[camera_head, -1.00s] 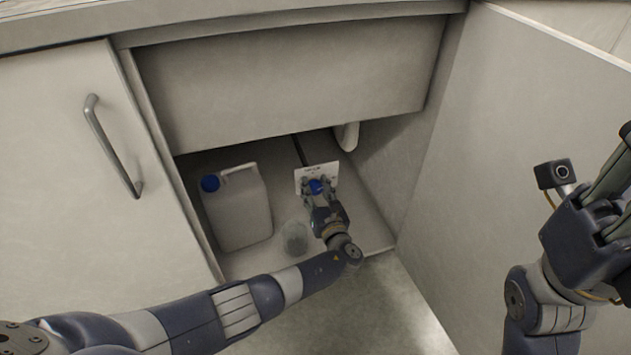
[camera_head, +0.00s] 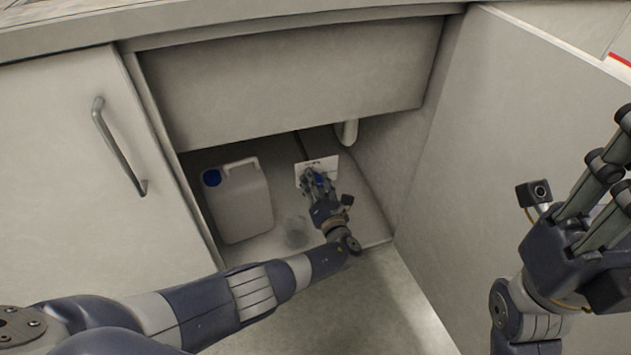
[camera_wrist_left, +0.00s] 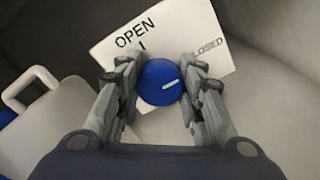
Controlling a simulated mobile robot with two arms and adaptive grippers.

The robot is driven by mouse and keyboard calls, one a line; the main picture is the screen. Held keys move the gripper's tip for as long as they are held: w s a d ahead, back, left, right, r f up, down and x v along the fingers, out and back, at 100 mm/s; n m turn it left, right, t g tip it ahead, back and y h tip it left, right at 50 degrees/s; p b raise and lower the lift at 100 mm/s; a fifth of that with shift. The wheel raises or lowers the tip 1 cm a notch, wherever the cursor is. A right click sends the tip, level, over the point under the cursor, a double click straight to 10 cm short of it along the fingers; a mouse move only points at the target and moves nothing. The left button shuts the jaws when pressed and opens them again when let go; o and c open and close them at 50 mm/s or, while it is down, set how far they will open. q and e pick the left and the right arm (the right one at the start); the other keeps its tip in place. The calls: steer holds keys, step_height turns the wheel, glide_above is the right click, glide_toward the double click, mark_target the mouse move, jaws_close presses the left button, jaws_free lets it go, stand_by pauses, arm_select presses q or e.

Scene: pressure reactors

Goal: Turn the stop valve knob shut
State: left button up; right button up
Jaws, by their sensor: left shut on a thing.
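The stop valve knob (camera_wrist_left: 160,82) is round and blue with a short white mark. In the left wrist view the mark points right and slightly up, toward the side of the word CLOSED. A white plate (camera_wrist_left: 185,30) lettered OPEN and CLOSED lies behind the knob. In the head view the knob (camera_head: 320,179) is partly covered by my left gripper (camera_head: 317,178). The left gripper (camera_wrist_left: 160,88) is shut on the knob, a finger on each side. My right gripper (camera_head: 606,170) is raised at the right, away from the knob, its fingers partly cut off by the frame edge.
A white canister (camera_head: 242,205) with a blue cap stands left of the knob inside the cabinet. A clear vessel (camera_head: 296,232) stands near the left forearm. A white pipe (camera_head: 347,133) hangs at the back. A door with a handle (camera_head: 118,148) is at left, a panel (camera_head: 500,140) at right.

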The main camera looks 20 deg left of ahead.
arm_select(q)
steer(key=o, duration=1.1)
steer(key=shift+s, duration=0.1)
steer(key=v, duration=1.2)
